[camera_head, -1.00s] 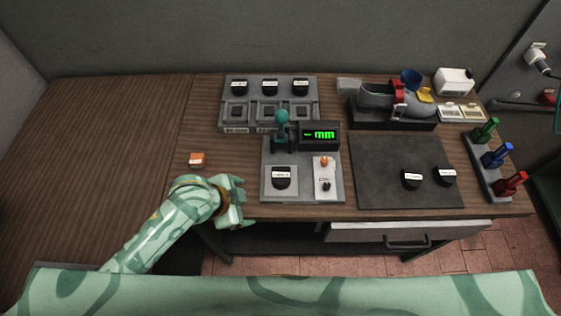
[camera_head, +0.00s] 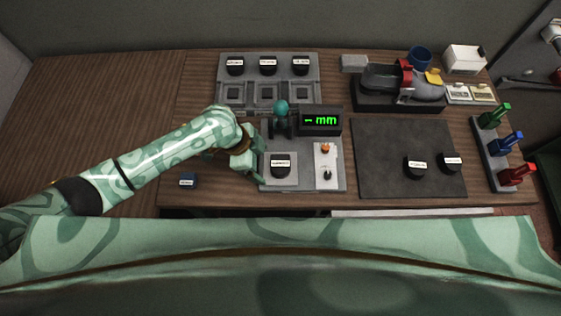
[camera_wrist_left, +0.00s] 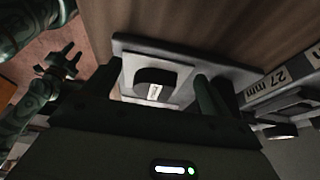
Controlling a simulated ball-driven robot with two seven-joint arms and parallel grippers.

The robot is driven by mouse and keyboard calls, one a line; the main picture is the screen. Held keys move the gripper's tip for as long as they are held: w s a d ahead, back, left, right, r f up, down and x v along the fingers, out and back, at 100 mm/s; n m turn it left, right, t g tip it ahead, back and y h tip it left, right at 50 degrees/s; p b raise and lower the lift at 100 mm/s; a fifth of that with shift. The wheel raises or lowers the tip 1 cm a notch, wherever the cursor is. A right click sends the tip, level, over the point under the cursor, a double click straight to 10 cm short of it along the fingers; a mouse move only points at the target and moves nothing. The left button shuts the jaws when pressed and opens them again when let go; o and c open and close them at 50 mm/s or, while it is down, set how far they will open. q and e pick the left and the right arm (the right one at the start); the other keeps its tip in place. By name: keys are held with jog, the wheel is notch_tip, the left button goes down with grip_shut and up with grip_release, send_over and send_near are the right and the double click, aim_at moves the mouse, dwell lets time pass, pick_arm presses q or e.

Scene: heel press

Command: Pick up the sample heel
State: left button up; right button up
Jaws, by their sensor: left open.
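The sample heel (camera_head: 281,165), a black block with a white label, sits on the light square plate of the measuring stand (camera_head: 276,186). The heel also shows in the left wrist view (camera_wrist_left: 155,77), apart from my fingers. My left gripper (camera_head: 254,164) is open and empty, just left of the heel. In the left wrist view its two dark fingers (camera_wrist_left: 152,92) stand on either side of the heel's picture. My right gripper (camera_wrist_left: 65,62) shows small at the left of that view; its jaw state is unclear.
A teal-knobbed gauge (camera_head: 281,120) and a display (camera_head: 321,120) stand behind the heel. A rack (camera_head: 267,93) with several heels is at the back. A dark mat (camera_head: 386,165) with two heels lies right.

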pick_arm(q)
jog(key=d, duration=0.5)
jog(key=shift+s+f, duration=0.15)
jog(key=shift+f, duration=0.4)
pick_arm(e)
jog(key=shift+w+a+f, duration=0.1)
jog(key=shift+w, duration=0.3)
pick_arm(q)
jog(key=c, duration=1.2)
